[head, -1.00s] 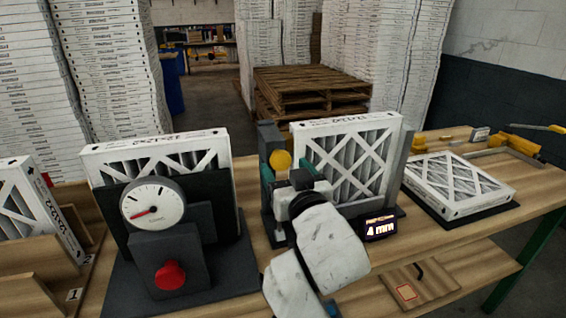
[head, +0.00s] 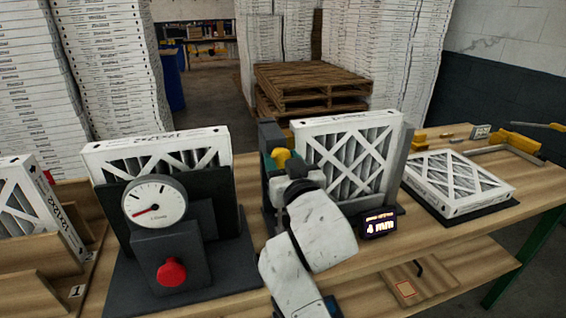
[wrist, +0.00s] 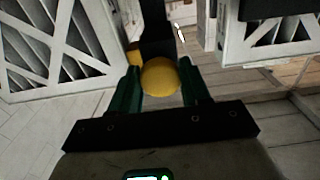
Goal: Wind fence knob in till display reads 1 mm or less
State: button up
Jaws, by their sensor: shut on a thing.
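The yellow fence knob (head: 282,157) is on a dark post at the left end of the fence fixture. My gripper (wrist: 160,82) is shut on the knob, with a green finger on each side of it in the wrist view. In the head view my gripper (head: 284,168) partly covers the knob. The display (head: 379,225) at the fixture's front right reads 4 mm. A white-framed filter (head: 348,160) stands upright in the fixture, beside the grey fence plate (head: 402,165).
A gauge (head: 154,202) with a red button (head: 171,272) stands to the left, before another filter (head: 155,148). A filter lies flat (head: 458,184) on a dark mat at the right. Stacked boxes and pallets (head: 312,88) are behind the bench.

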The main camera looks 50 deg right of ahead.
jog(key=c, duration=0.3)
jog(key=shift+m+b, duration=0.3)
jog(key=m+b, duration=0.3)
jog(key=m, duration=0.1)
jog(key=shift+f, duration=0.1)
jog(key=m+b, duration=0.4)
jog(key=m, duration=0.2)
jog(key=shift+w+a+m, duration=0.1)
jog(key=shift+m, duration=0.3)
jog(key=m+b, duration=0.4)
jog(key=m, duration=0.2)
jog(key=m+b, duration=0.4)
jog(key=m, duration=0.2)
jog(key=shift+r+m, duration=0.2)
jog(key=shift+m, duration=0.1)
